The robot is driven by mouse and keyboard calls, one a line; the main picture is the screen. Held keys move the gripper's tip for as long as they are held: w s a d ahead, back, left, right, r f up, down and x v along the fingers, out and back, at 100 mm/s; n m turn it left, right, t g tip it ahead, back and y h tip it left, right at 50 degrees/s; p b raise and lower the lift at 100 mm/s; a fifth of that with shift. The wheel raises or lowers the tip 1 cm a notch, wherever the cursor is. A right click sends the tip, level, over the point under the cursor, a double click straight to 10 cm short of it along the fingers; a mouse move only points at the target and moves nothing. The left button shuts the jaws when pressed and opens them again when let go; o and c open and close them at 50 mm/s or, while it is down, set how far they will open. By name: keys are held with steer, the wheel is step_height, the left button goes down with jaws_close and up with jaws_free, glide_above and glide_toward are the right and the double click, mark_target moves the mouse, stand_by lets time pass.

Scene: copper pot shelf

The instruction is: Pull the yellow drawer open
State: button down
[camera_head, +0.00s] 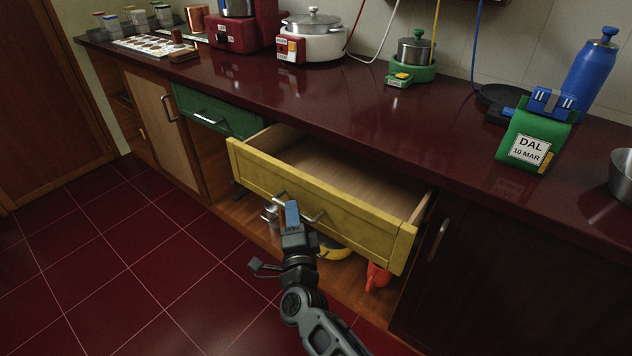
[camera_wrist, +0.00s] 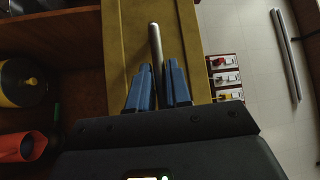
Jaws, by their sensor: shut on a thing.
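The yellow drawer (camera_head: 350,215) is pulled well out from under the dark red counter, and its bare wooden inside shows. Its metal bar handle (camera_head: 313,216) runs across the front. My gripper (camera_head: 292,212) is at the handle, with its blue fingers shut on it. In the wrist view, the handle (camera_wrist: 155,50) stands between the two blue fingers (camera_wrist: 158,88), against the yellow drawer front (camera_wrist: 185,28). The part of the handle between the finger pads is partly hidden.
A shut green drawer (camera_head: 215,112) is to the left. Below the yellow drawer is an open shelf with an orange-red item (camera_head: 377,276) and a yellow-and-black item (camera_head: 333,249). The counter (camera_head: 390,110) holds cookers and a green DAL bag (camera_head: 535,138). The tiled floor (camera_head: 130,270) is clear at left.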

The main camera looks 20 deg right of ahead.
steer(key=s+a+p, duration=0.2)
steer(key=s+a, duration=0.6)
steer(key=a, duration=0.3)
steer(key=shift+a, duration=0.15)
steer(key=shift+s, duration=0.1)
steer(key=c, duration=1.1)
jaws_free()
steer(key=shift+c, duration=0.2)
steer(key=shift+s, duration=0.1)
steer(key=s+a+f, duration=0.1)
steer(key=s, duration=0.6)
steer(key=shift+s, duration=0.25)
steer(key=shift+f, duration=0.1)
